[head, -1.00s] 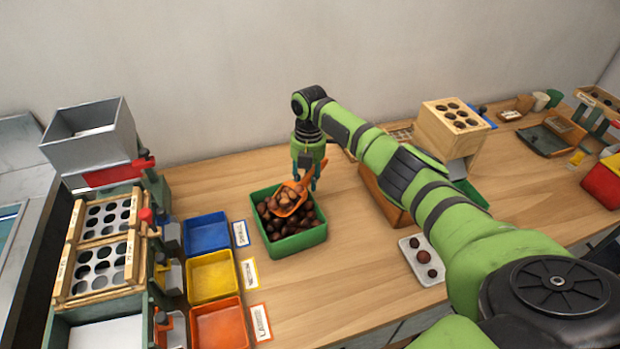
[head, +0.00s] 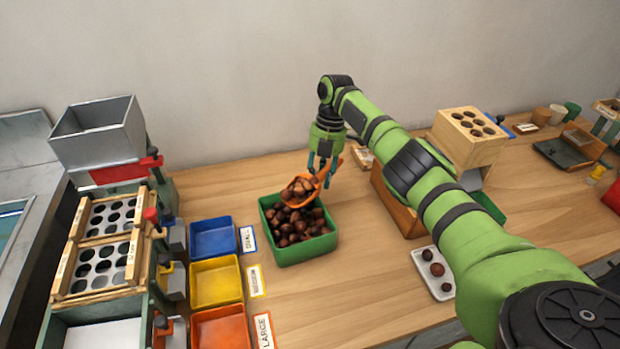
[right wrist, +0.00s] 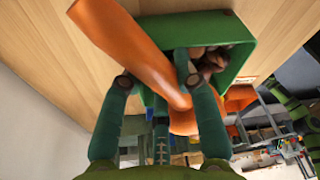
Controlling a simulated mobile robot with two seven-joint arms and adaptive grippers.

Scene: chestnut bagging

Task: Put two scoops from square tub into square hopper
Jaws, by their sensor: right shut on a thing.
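My right gripper (head: 325,172) is shut on the orange scoop (head: 317,183) and holds it above the green square tub (head: 310,250). The scoop's bowl carries several chestnuts. The tub holds many brown chestnuts (head: 292,222). In the right wrist view the scoop (right wrist: 130,50) runs between the fingers (right wrist: 157,85), with the tub (right wrist: 240,55) beyond it. The grey square hopper (head: 98,135) stands at the back left, above the sorting stand; its inside is only partly visible. My left gripper is not in view.
Blue (head: 213,240), yellow (head: 215,283) and orange (head: 220,328) trays with label cards stand left of the tub. A wooden box with round holes (head: 470,130) and a white tray with chestnuts (head: 428,283) are to the right. The table behind the tub is clear.

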